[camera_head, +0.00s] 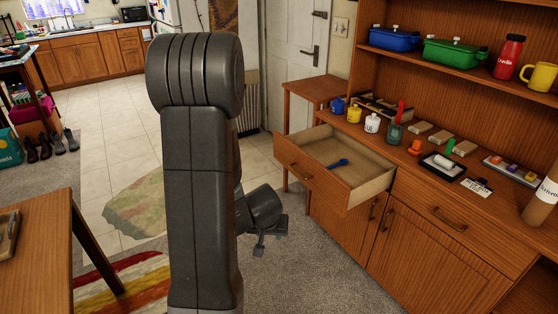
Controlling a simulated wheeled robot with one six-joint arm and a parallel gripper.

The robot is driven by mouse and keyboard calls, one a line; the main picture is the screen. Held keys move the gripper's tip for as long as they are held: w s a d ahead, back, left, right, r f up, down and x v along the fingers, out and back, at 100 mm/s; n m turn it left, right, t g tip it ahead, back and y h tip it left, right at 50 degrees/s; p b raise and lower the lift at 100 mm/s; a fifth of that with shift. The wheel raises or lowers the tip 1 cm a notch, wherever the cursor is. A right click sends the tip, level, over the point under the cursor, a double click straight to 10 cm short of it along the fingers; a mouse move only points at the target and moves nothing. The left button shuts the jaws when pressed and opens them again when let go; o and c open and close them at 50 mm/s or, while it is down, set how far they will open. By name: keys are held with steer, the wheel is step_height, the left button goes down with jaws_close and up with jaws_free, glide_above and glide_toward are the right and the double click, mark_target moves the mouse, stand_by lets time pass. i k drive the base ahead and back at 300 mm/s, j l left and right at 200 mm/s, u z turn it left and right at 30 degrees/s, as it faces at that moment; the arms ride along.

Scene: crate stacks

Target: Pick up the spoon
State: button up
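A small blue spoon (338,164) lies on the floor of an open wooden drawer (364,191). The drawer is pulled out from the wooden cabinet at the right. My gripper (268,241) is outside the drawer, to the left of and lower in the picture than the spoon. Its two dark fingers are spread apart with nothing visible between them. My upright arm link hides part of the room and the near part of my wrist.
The cabinet top (440,187) holds jars, blocks and a black tray (443,167). A shelf above bears a blue box (394,39), a green box (455,54) and a red bottle (508,57). A table (40,260) stands at left. Carpet is clear before the cabinet.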

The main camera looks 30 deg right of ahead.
mark_target(344, 160)
steer(key=u, duration=3.85)
steer(key=k+l+u, duration=0.15)
steer(key=u, duration=0.3)
steer(key=k+l+u, duration=0.1)
steer(key=k+u, duration=0.2)
steer(key=u, duration=0.15)
steer(key=k+u, duration=0.2)
steer(key=u, duration=0.2)
steer(key=k+j+u, duration=0.1)
steer(key=k+u, duration=0.15)
steer(key=u, duration=0.2)
steer(key=k+l, duration=0.15)
steer(key=k, duration=0.8)
steer(key=k+u, duration=0.3)
steer(key=u, duration=0.2)
steer(key=k+j+u, duration=0.25)
steer(key=u, duration=3.9)
steer(key=i+j, duration=0.05)
steer(key=j, duration=0.05)
